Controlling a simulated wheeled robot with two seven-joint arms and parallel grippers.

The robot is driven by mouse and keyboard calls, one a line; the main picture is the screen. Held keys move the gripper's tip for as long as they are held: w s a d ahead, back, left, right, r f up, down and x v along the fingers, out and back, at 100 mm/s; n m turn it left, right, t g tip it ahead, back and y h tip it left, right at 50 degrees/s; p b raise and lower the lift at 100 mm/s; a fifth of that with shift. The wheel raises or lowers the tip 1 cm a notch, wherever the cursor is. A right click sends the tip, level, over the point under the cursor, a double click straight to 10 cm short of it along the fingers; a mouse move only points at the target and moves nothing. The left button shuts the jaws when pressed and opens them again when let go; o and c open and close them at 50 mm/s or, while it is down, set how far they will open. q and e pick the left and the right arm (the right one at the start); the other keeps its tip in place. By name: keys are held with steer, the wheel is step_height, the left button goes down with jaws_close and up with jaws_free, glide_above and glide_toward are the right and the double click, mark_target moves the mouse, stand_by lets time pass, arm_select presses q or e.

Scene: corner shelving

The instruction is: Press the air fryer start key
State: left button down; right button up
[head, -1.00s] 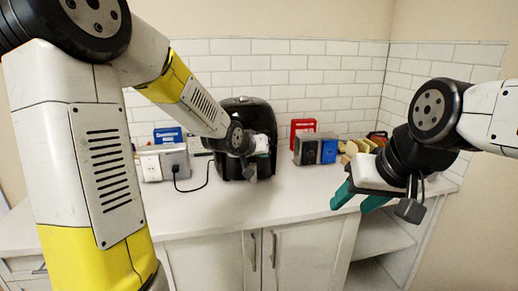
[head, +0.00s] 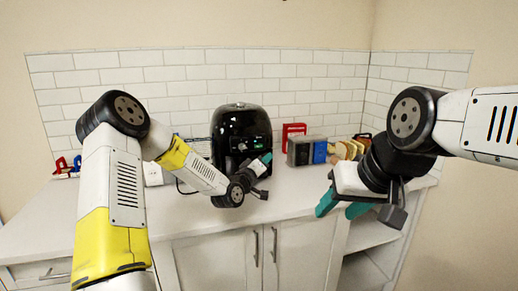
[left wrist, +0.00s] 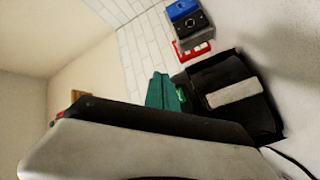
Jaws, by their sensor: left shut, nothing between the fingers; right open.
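The air fryer (head: 230,125) is a glossy black rounded appliance standing on the counter against the tiled wall. A small green-lit display (head: 257,143) shows on its upper front; I cannot make out which mark is the start key. My left gripper (head: 266,159) is shut and empty, its teal tips in front of the fryer's front, just below the display. Whether they touch it I cannot tell. In the left wrist view the teal fingers (left wrist: 163,92) are together beside a black body with a grey panel. My right gripper (head: 340,205) is open and empty, over the counter's front right.
A red box (head: 291,130), a grey box (head: 299,152) and a blue box (head: 320,152) stand right of the fryer, with bread-like slices (head: 343,150) beyond. A white socket unit (head: 153,173) is on the left. The counter's front strip (head: 200,220) is clear.

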arm_select(q)
glide_toward(264, 145)
steer(key=shift+s+d+x, duration=0.15)
steer(key=shift+d+x, duration=0.1)
steer(key=shift+x, duration=0.85)
steer(key=shift+s+d+x, duration=0.1)
steer(key=shift+d+x, duration=0.1)
steer(key=shift+x, duration=0.85)
stand_by(0.7)
steer(key=shift+w, duration=0.35)
steer(key=shift+w+a, duration=0.15)
steer(key=shift+w, duration=0.15)
stand_by(0.5)
steer(key=shift+s, duration=0.7)
steer(key=shift+s+d, duration=0.35)
steer(key=shift+s, duration=0.45)
steer(key=shift+s+d, duration=0.3)
steer(key=shift+s, duration=0.5)
steer(key=shift+s+d, duration=0.35)
steer(key=shift+s, duration=0.45)
